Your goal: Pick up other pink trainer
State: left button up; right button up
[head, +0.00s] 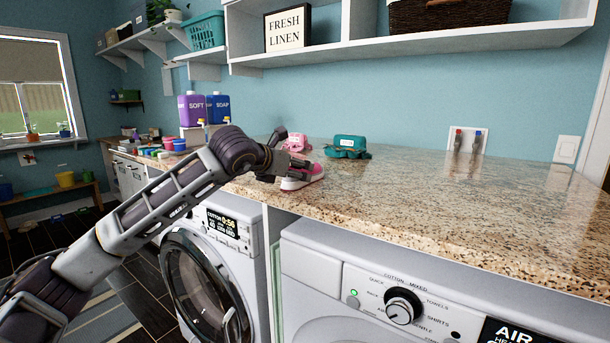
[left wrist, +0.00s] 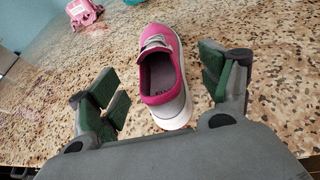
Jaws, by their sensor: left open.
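A pink trainer (head: 303,178) with a white sole sits upright on the granite counter near its front edge. In the left wrist view the trainer (left wrist: 162,75) lies ahead of and between my left gripper's fingers, heel toward the palm, with a gap on each side. My left gripper (left wrist: 160,92) is open and empty, its green-padded fingers spread. In the head view my left gripper (head: 284,170) is low over the counter beside the trainer and hides part of it. My right gripper is not in view.
Behind the trainer are a pink bag-like item (head: 296,142) and a teal one (head: 347,147). Purple and blue bottles (head: 191,109) stand farther left. The counter (head: 450,195) is clear to the right. Washing machines (head: 215,265) stand below; shelves (head: 400,50) hang above.

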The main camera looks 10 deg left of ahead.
pick_arm(q)
jog(key=shift+x, duration=1.7)
jog(key=c, duration=1.2)
